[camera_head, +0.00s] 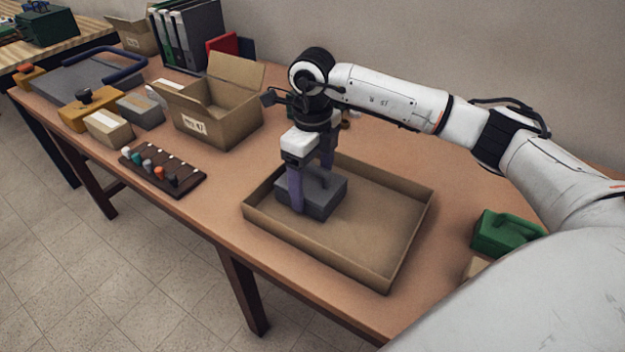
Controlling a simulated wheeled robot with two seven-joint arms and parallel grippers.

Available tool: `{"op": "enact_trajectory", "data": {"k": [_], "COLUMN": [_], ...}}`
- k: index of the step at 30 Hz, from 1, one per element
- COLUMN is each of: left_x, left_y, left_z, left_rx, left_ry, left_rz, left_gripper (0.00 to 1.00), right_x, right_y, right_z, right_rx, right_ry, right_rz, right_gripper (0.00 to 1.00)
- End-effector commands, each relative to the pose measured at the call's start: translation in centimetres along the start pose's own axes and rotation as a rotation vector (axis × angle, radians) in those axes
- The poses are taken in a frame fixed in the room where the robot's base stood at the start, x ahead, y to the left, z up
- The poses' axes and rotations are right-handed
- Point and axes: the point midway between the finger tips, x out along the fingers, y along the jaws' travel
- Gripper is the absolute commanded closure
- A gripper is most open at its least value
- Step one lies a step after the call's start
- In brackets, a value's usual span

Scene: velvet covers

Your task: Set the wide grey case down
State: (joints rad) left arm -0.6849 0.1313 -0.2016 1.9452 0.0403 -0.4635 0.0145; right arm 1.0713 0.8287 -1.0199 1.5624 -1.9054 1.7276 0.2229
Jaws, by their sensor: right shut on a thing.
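The wide grey case (325,200) is a dark grey block in the left part of a shallow open cardboard tray (413,228). My right gripper (312,190) points down from above, with its purple-grey fingers shut on the case. The near finger hides part of the case's left side. The case looks level; I cannot tell whether its underside touches the tray floor. My left gripper is not in view.
An open cardboard box (210,115) stands behind and left of the tray. A dark rack with small coloured pieces (165,172) lies at the table's front edge. The tray's right half is empty.

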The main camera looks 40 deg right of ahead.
Motion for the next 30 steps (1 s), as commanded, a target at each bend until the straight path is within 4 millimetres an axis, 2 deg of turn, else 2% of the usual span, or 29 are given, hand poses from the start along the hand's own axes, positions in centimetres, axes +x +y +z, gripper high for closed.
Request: {"op": "enact_trajectory", "data": {"k": [8, 9, 11, 12, 19, 23, 26, 30], "left_x": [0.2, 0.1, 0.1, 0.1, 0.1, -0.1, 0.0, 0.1], "left_y": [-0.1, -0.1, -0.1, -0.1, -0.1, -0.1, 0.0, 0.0], "left_z": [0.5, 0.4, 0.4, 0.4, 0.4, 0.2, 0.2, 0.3], "left_rx": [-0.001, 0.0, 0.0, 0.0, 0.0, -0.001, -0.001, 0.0], "left_ry": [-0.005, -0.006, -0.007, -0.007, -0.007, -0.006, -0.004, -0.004], "left_rz": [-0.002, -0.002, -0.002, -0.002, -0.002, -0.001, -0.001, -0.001], "left_gripper": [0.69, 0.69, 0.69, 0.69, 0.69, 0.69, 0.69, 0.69], "right_x": [0.4, 0.2, 0.2, 0.2, 0.2, -0.5, -1.8, -4.7], "right_y": [0.0, 0.0, 0.0, 0.0, 0.0, 0.0, -0.1, -0.1], "right_z": [0.0, 0.0, 0.0, 0.0, 0.0, 0.1, 0.1, 0.2], "right_rx": [-0.001, -0.001, -0.001, -0.001, -0.001, -0.001, 0.0, -0.001], "right_ry": [-0.001, -0.001, 0.0, 0.0, 0.0, -0.002, -0.005, -0.006], "right_rz": [0.0, 0.0, 0.0, 0.0, 0.0, 0.0, -0.001, -0.002], "right_gripper": [0.52, 0.19, 0.09, 0.07, 0.07, 0.07, 0.07, 0.07]}}
